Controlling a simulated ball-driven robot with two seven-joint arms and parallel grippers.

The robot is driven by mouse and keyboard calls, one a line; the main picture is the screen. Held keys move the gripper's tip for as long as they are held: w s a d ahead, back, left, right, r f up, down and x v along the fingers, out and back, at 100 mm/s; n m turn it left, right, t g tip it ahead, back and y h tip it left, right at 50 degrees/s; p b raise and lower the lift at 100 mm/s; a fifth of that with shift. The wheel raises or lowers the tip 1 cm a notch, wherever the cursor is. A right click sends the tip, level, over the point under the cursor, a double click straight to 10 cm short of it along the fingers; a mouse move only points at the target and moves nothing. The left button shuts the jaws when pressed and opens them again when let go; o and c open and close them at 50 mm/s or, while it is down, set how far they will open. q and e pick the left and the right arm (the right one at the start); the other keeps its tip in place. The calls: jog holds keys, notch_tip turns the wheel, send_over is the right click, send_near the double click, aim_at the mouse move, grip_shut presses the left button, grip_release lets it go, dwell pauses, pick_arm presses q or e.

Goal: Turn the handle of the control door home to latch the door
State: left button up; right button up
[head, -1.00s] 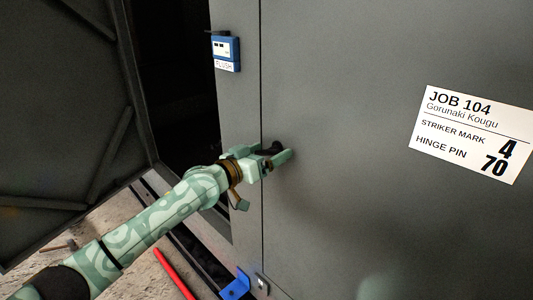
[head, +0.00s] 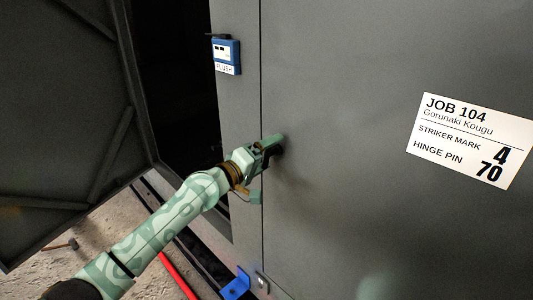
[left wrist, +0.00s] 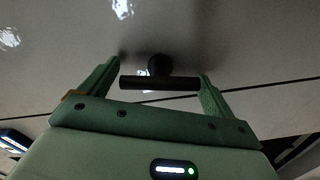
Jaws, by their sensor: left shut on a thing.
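The control door (head: 350,90) is a large grey panel lying along a vertical seam, with no clear gap visible. Its black T-shaped handle (head: 277,151) is partly hidden by my left gripper (head: 271,147) in the head view. In the left wrist view the handle's bar (left wrist: 160,83) lies between the two green fingers, one at each end, and its round stem (left wrist: 159,65) meets the door. The bar is roughly parallel to the seam. My left gripper is shut on the handle. My right gripper is not in view.
A blue gauge reading "FLUSH" (head: 227,56) sits left of the seam. A job label (head: 469,140) is on the door. An open dark door leaf (head: 60,110) stands at left beside a dark opening. A blue bracket (head: 236,286) and red bar (head: 178,275) are low down.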

pick_arm(q)
jog(key=shift+f+n+p, duration=0.1)
jog(key=shift+n+p, duration=0.2)
jog(key=shift+n, duration=0.8)
jog(key=o, duration=0.7)
jog(key=shift+o, duration=0.2)
jog(key=p+v, duration=0.1)
jog(key=v, duration=1.5)
jog(key=shift+p, duration=0.35)
jog(key=shift+s+a, duration=0.1)
